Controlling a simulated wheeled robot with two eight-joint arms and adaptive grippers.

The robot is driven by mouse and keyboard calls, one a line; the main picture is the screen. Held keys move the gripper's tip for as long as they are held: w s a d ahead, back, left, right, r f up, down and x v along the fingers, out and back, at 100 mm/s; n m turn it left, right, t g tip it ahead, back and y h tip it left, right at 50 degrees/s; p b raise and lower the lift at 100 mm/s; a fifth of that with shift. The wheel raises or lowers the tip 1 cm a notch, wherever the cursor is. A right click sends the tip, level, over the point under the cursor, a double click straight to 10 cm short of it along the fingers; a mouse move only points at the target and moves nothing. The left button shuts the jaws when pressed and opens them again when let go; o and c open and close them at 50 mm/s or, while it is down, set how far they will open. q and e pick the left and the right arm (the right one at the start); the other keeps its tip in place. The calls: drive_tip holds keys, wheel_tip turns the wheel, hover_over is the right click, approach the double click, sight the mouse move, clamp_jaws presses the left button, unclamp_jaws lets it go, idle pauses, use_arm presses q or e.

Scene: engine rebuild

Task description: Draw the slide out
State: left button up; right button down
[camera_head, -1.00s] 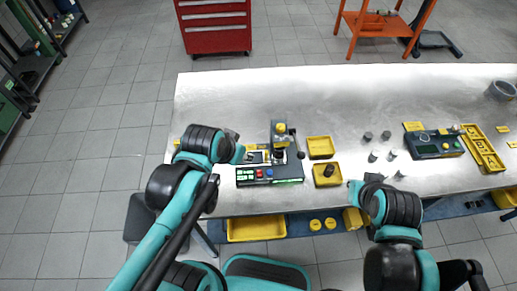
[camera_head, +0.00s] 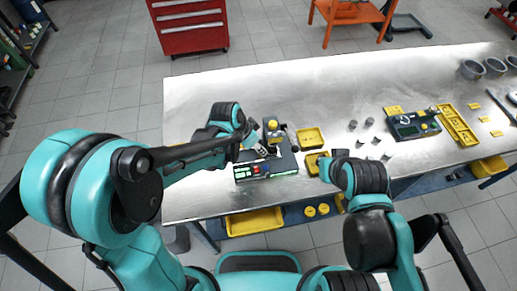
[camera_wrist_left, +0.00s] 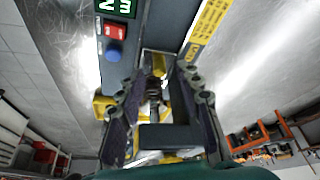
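The bench device (camera_head: 268,171) is a dark unit with a green display, red and blue buttons and a yellow-topped post (camera_head: 272,125). My left gripper (camera_head: 258,145) is at its left rear side. In the left wrist view, the two fingers of the left gripper (camera_wrist_left: 158,105) stand apart, with a dark post and a dark grey block (camera_wrist_left: 170,137) between them. I cannot tell whether the fingers touch the block, or whether it is the slide. The red and blue buttons (camera_wrist_left: 114,40) show at upper left there. My right gripper (camera_head: 325,168) is by a yellow tray; its fingers are unclear.
A yellow tray (camera_head: 310,138) lies right of the device. Several small grey cylinders (camera_head: 366,123) stand further right, then a second device (camera_head: 412,125) and a long yellow tray (camera_head: 458,124). Grey rings (camera_head: 472,69) sit at the far right. The rear middle of the metal table (camera_head: 300,90) is clear.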

use_arm(q)
drive_tip(key=shift+x, duration=1.25)
clamp_jaws()
drive_tip(key=a, duration=0.3)
drive_tip(key=s+a, duration=0.1)
drive_tip(key=a, duration=0.2)
drive_tip(key=a+b, duration=0.1)
drive_tip(key=a, duration=0.2)
drive_tip(key=shift+s, duration=0.4)
